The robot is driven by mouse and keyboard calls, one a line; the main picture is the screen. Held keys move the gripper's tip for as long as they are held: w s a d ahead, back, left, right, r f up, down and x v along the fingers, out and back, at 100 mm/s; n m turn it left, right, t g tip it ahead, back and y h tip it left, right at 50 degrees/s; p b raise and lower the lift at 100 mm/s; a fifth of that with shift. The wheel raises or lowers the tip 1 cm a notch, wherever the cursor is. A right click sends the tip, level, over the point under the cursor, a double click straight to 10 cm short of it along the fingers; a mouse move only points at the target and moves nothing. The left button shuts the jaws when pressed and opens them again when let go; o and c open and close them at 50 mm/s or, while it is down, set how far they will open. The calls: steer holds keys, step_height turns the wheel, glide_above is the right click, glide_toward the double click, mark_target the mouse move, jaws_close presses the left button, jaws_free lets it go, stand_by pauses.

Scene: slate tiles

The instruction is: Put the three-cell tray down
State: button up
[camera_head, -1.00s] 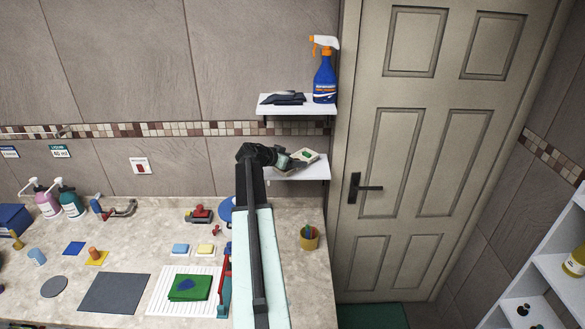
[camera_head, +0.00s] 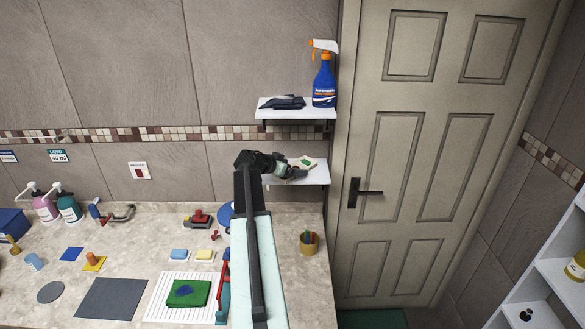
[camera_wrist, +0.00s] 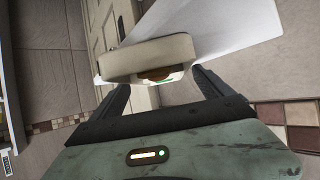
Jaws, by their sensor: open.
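The three-cell tray (camera_head: 306,162) is a small beige tray on the lower white shelf (camera_head: 316,177) by the door. A green item shows in it. In the wrist view the tray (camera_wrist: 148,57) is seen from its rounded side, with something brown and green at its near edge. The shelf (camera_wrist: 215,30) shows behind it. My gripper (camera_head: 290,172) is at the left part of that shelf, beside the tray. In the wrist view my gripper (camera_wrist: 161,79) has its fingers spread apart, with the tray just beyond and between the tips. The tray's underside is hidden.
An upper shelf (camera_head: 268,113) above holds a blue spray bottle (camera_head: 324,82) and a dark object (camera_head: 283,102). The door (camera_head: 420,150) is right of the shelves.

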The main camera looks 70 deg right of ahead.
steer(key=p+v, duration=0.5)
steer(key=v, duration=0.6)
steer(key=shift+a, duration=0.25)
steer(key=shift+w+r, duration=0.1)
steer(key=shift+w, duration=0.05)
steer(key=w+a+f+n+t+y, duration=0.1)
steer(key=w+a+f+n+t, duration=0.15)
steer(key=w+a, duration=0.6)
steer(key=w+a+f+n+t+y, duration=0.1)
steer(key=w+a+f+n+y, duration=0.25)
steer(key=a, duration=0.75)
steer(key=w+a+f+n+t, duration=0.15)
steer(key=w+a+n, duration=0.25)
steer(key=w+a, duration=0.5)
steer(key=a+f+n+y, duration=0.2)
steer(key=a+n, duration=0.4)
steer(key=a, duration=1.4)
steer(key=a+f+n+y, duration=0.3)
steer(key=a+n, duration=0.3)
steer(key=a, duration=1.5)
steer(key=shift+w+n+y, duration=0.25)
steer(key=shift+n+y, duration=0.15)
steer(key=shift+y, duration=0.45)
